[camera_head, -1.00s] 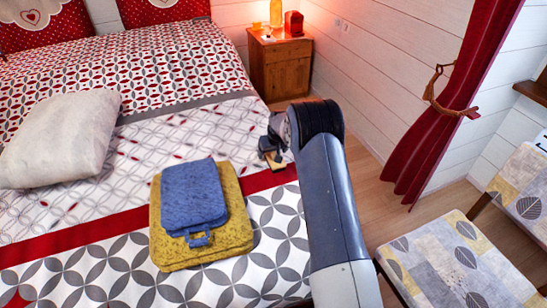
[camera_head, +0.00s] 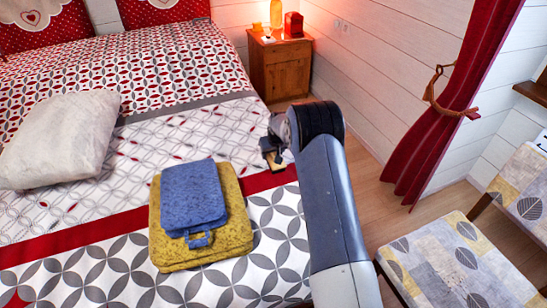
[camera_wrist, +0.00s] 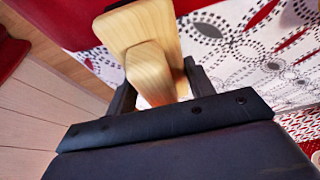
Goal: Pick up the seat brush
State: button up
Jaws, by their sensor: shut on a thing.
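The seat brush shows in the wrist view as a pale wooden piece (camera_wrist: 151,62) with a broad upper part and a narrower block below. My gripper (camera_wrist: 160,86) is shut on it, one dark finger on each side. In the head view my gripper (camera_head: 271,150) is over the right side of the bed, partly hidden by my arm. Only a small tan bit of the brush (camera_head: 280,166) shows there. The bristles cannot be made out. I cannot tell from these views whether the brush touches the bed.
The bed (camera_head: 115,255) carries a blue folded cloth or pad (camera_head: 193,193) on a yellow one (camera_head: 235,240), and a pale pillow (camera_head: 60,138). A wooden nightstand (camera_head: 280,70) stands behind. Chairs (camera_head: 460,260) and a red curtain (camera_head: 445,110) are at the right.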

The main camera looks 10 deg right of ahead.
jog(key=shift+c, duration=0.7)
jog(key=shift+r+p, duration=0.55)
jog(key=shift+r, duration=0.05)
notch_tip(320, 180, up, 9)
jog(key=shift+r, duration=0.15)
jog(key=o, duration=0.4)
jog(key=shift+c, duration=1.4)
